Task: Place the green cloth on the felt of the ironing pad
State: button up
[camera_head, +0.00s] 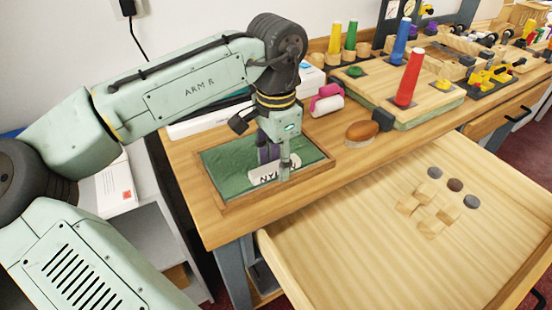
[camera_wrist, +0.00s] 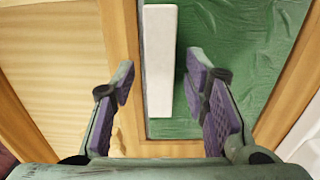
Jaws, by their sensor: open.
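A wrinkled green sheet (camera_head: 222,162), which looks like the green cloth, lies inside a shallow wooden frame (camera_head: 215,204) on the counter. It also shows in the wrist view (camera_wrist: 255,50). A white block (camera_head: 262,176) with dark lettering, partly hidden by my fingers, rests at the sheet's near side. My gripper (camera_head: 275,162) is open and points down over the frame. In the wrist view my gripper (camera_wrist: 165,85) has its purple pads on either side of the white block (camera_wrist: 159,60), apart from it. I cannot single out an ironing pad with felt.
An open drawer (camera_head: 350,255) with several small blocks and discs juts out in front. A wooden board (camera_head: 430,105) with coloured pegs stands at the back right.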

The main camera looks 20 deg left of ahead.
notch_tip(320, 180, up, 12)
jog(key=shift+r+b, duration=0.15)
jog(key=shift+b, duration=0.25)
dwell(0.7)
